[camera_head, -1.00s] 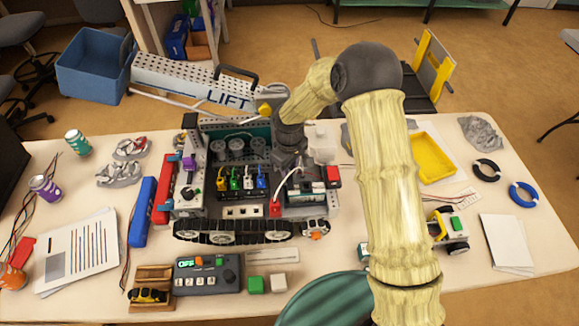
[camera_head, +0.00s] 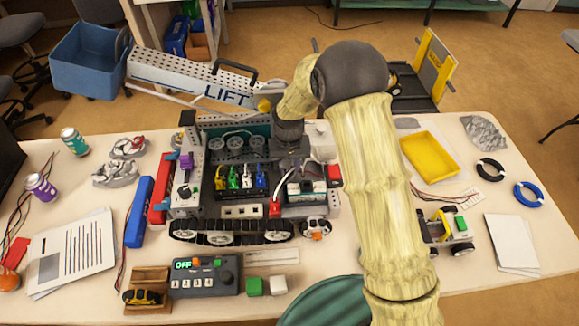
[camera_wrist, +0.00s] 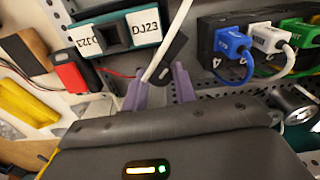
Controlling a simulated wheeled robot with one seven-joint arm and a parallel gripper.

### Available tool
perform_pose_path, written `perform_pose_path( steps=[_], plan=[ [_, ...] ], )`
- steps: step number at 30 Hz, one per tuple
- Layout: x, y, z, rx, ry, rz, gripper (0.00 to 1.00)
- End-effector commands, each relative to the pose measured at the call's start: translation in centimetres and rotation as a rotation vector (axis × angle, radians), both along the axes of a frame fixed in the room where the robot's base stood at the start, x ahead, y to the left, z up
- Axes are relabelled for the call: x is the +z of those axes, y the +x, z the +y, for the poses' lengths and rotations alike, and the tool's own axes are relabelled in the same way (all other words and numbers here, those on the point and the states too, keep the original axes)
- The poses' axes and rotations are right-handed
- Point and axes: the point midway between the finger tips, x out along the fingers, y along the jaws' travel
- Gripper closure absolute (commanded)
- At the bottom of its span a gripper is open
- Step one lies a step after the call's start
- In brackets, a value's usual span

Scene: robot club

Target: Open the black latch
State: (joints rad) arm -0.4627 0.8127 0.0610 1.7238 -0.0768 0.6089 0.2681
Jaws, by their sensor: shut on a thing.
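The black latch (camera_wrist: 173,55) is a small dark flat piece beside the teal and white block labelled DJ23 (camera_wrist: 122,35) in the wrist view. My gripper (camera_wrist: 160,74) has its two purple fingers around the latch's near part, shut on it. A white cable (camera_wrist: 168,42) crosses in front of the latch and hides part of it. In the head view my gripper (camera_head: 298,163) is low over the right part of the tracked robot (camera_head: 232,228), just behind the DJ23 block (camera_head: 306,189). The latch is too small or hidden to make out there.
A red connector (camera_wrist: 76,73) lies left of the fingers. Blue (camera_wrist: 232,42), white and green plugs sit to the right. The LIFT arm (camera_head: 200,85) stretches across the back. A control box (camera_head: 205,277) stands in front; a yellow tray (camera_head: 430,157) is right.

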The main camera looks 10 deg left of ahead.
Motion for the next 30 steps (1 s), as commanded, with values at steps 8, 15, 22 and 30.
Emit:
perform_pose_path(
  steps=[8, 15, 22, 30],
  plan=[
    [0.19, 0.23, 0.02, -0.264, 0.002, -0.008, 0.95],
    [0.25, 0.24, 0.00, -0.491, 0.003, -0.008, 0.95],
    [0.28, 0.27, -0.04, -0.679, 0.002, -0.008, 0.95],
    [0.28, 0.31, -0.05, -0.812, 0.003, -0.009, 0.95]
  ],
)
